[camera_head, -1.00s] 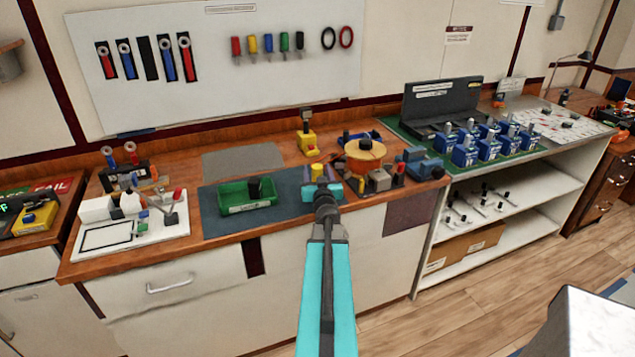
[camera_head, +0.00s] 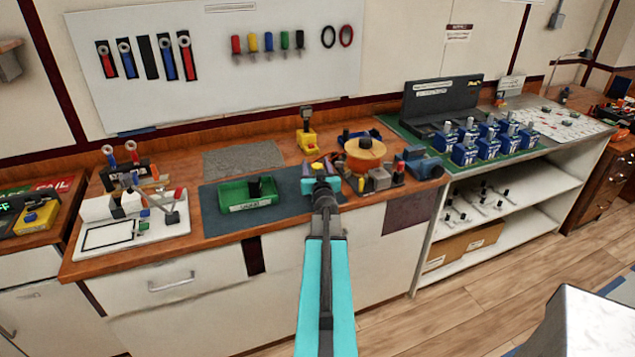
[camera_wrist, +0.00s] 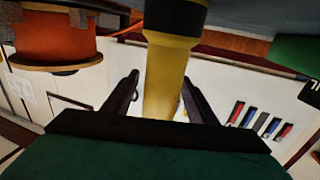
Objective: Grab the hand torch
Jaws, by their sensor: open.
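The hand torch (camera_wrist: 166,75) is yellow with a black part at the top of the wrist view. Its yellow body stands between my two dark fingers, with no clear contact on either side. A small yellow part that seems to be the torch (camera_head: 317,166) shows just beyond my gripper (camera_head: 322,184) in the head view; the rest is hidden behind the gripper. My gripper, also in the wrist view (camera_wrist: 160,82), is open, with one finger on each side of the torch.
An orange spool (camera_head: 364,149) stands close on the right of my gripper. A green bin (camera_head: 233,204) sits on the dark mat (camera_head: 213,224) to the left. A yellow and black device (camera_head: 306,138) stands behind. The bench's front edge lies under my arm.

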